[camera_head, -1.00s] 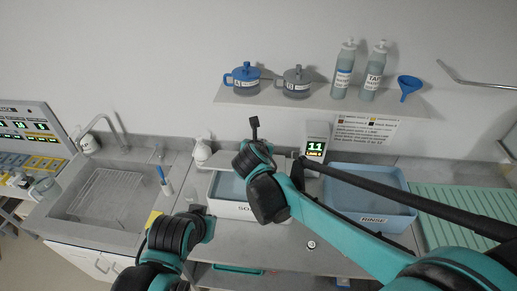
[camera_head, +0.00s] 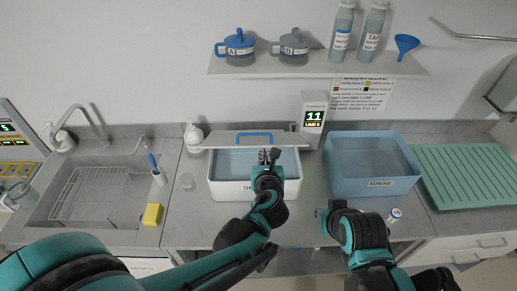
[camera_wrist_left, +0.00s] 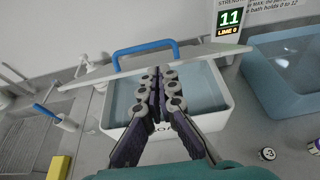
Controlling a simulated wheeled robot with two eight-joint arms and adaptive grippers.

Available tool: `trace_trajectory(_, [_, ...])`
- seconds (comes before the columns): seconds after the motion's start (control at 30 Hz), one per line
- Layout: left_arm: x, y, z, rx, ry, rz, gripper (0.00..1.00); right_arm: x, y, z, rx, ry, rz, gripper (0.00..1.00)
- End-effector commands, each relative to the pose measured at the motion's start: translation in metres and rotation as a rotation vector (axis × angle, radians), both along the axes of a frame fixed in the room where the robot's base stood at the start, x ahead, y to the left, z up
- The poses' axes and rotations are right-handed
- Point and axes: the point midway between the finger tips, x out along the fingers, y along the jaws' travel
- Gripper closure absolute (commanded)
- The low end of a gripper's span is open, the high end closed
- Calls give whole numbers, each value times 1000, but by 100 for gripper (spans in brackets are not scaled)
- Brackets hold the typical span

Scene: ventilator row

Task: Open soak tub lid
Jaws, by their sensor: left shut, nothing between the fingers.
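The white soak tub (camera_head: 232,189) stands on the counter, with blue-grey liquid showing inside. Its grey lid (camera_head: 222,139), with a blue handle (camera_head: 255,135), is at the tub's back edge, leaving most of the opening uncovered. My left gripper (camera_head: 269,156) is shut and empty over the tub, in front of the lid. Contact with the lid cannot be told. My right gripper (camera_head: 330,212) is over the counter, right of the tub; its fingers are unclear.
A blue rinse tub (camera_head: 373,187) stands to the right, with a display unit (camera_head: 313,118) showing 11 between the tubs. A sink (camera_head: 90,195), yellow sponge (camera_head: 152,214) and small cup (camera_head: 187,181) are left. A shelf (camera_head: 320,66) holds jugs and bottles above.

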Motion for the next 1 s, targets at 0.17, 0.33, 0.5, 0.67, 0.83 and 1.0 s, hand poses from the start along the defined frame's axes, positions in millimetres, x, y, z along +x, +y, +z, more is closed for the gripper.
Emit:
trace_trajectory(0.17, [26, 2, -10, -3, 1, 6, 100, 0, 0, -3, -2, 0, 2, 100])
trace_trajectory(0.33, [56, 2, -21, -4, 1, 6, 100, 1, 0, -5, -3, -1, 4, 100])
trace_trajectory(0.5, [78, 2, -29, -5, 2, 5, 100, 1, 0, -6, -4, -1, 4, 100])
trace_trajectory(0.67, [87, 2, -32, -6, 2, 4, 100, 1, 0, -6, -5, -1, 5, 100])
trace_trajectory(0.83, [88, 2, -33, -6, 2, 4, 100, 1, 0, -6, -5, -1, 5, 100])
trace_trajectory(1.0, [88, 1, -33, -6, 2, 4, 100, 1, 0, -6, -5, -1, 5, 100])
